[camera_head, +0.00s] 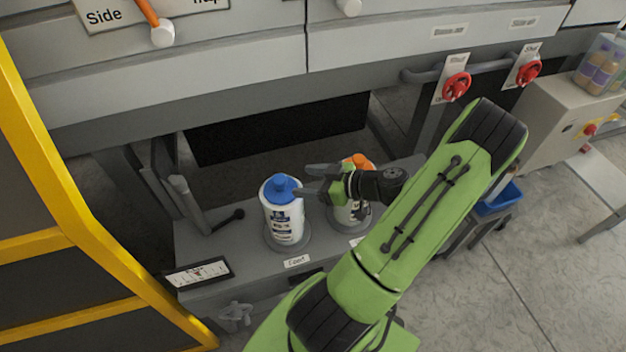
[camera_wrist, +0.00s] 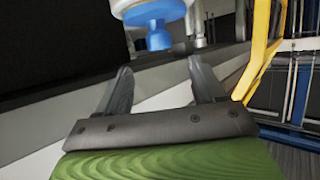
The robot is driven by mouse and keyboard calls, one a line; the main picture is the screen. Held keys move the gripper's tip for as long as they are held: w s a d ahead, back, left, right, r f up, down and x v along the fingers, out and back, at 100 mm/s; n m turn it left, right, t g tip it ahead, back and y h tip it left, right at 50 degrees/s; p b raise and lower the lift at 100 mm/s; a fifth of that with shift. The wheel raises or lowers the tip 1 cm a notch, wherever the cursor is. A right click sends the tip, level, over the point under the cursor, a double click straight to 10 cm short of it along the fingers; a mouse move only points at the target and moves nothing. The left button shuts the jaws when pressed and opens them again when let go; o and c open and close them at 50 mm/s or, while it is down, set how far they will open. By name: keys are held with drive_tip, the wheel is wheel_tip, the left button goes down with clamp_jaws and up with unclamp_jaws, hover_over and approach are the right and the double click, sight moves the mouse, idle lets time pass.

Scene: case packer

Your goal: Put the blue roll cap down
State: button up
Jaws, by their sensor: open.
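The blue roll cap (camera_head: 283,187) sits on top of a white bottle (camera_head: 284,220), which stands upright on a round grey base on the left of the low grey bench. My gripper (camera_head: 301,179) is just right of the cap, its fingers apart and pointing left toward it. In the wrist view the blue cap (camera_wrist: 158,38) and the bottle's white top (camera_wrist: 148,8) show beyond the open, empty fingers (camera_wrist: 160,72). I see a gap between fingertips and cap there.
A second white bottle (camera_head: 350,214) with an orange cap (camera_head: 358,161) stands right of the first, partly behind my gripper. A black-knobbed lever (camera_head: 231,218) lies left of the bottles. The grey machine body (camera_head: 200,85) overhangs behind. A yellow frame (camera_head: 62,205) stands at left.

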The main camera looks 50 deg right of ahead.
drive_tip(key=w+a+r+n+g, duration=0.1)
drive_tip(key=a+r+g, duration=0.35)
drive_tip(key=a, duration=0.35)
drive_tip(key=w+a+r+n+g, duration=0.1)
drive_tip(key=a+r+g, duration=0.2)
drive_tip(key=a+g, duration=0.35)
drive_tip(key=s+a+r+m+t+h, duration=0.3)
drive_tip(key=s+a+r+m, duration=0.1)
drive_tip(key=s+a+r, duration=0.5)
wheel_tip(320, 180, up, 2)
drive_tip(key=shift+a+r+m, duration=0.1)
drive_tip(key=shift+a+m, duration=0.3)
drive_tip(key=shift+a, duration=0.2)
